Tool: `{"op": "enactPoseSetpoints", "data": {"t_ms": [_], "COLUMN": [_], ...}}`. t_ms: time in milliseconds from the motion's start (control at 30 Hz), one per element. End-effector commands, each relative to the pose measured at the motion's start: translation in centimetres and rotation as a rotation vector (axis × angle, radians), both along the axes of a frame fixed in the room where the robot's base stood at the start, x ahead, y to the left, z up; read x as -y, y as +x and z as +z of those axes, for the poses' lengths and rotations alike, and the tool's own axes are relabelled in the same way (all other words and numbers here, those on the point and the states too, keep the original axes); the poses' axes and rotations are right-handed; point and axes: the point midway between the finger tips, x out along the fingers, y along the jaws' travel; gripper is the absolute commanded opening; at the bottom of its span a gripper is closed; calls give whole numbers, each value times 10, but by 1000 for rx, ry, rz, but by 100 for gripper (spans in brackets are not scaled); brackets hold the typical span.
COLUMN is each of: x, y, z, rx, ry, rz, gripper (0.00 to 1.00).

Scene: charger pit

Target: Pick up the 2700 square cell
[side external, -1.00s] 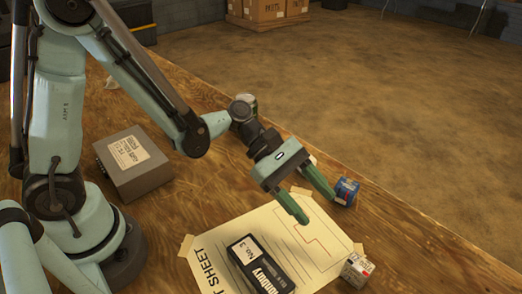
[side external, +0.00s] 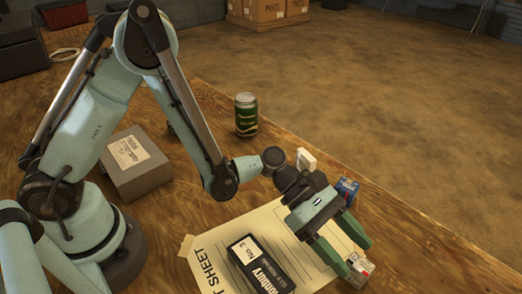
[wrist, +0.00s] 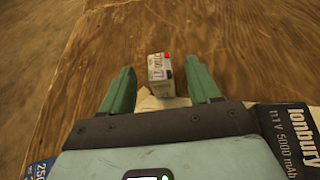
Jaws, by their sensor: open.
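A small white box-shaped cell (side external: 361,271) with red marks and printing stands at the right edge of the sheet; its lettering is too small to read surely, but it looks like the square cell. In the wrist view the cell (wrist: 160,76) is upright, ahead between the green fingers and a little nearer the right one. My gripper (side external: 357,259) is open and empty, its fingertips beside and above the cell in the side view. The left finger hides part of the cell there. I cannot tell whether a finger touches it.
A black Ionbury pack (side external: 260,265) lies on the paper sheet (side external: 211,247). A blue cell (side external: 347,190) and a white object (side external: 306,160) stand behind my gripper. A green can (side external: 246,115) and a grey box (side external: 134,164) are farther back. The table's edge is close on the right.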

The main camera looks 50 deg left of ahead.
Motion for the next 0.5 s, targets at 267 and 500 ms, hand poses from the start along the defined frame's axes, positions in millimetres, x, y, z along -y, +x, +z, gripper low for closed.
{"op": "enactPoseSetpoints", "data": {"t_ms": [267,500], "x": [31,33], "y": [1,1], "z": [-14,-15], "rx": [-1,-1], "ry": [0,0], "rz": [-2,0], "gripper": [62,62]}}
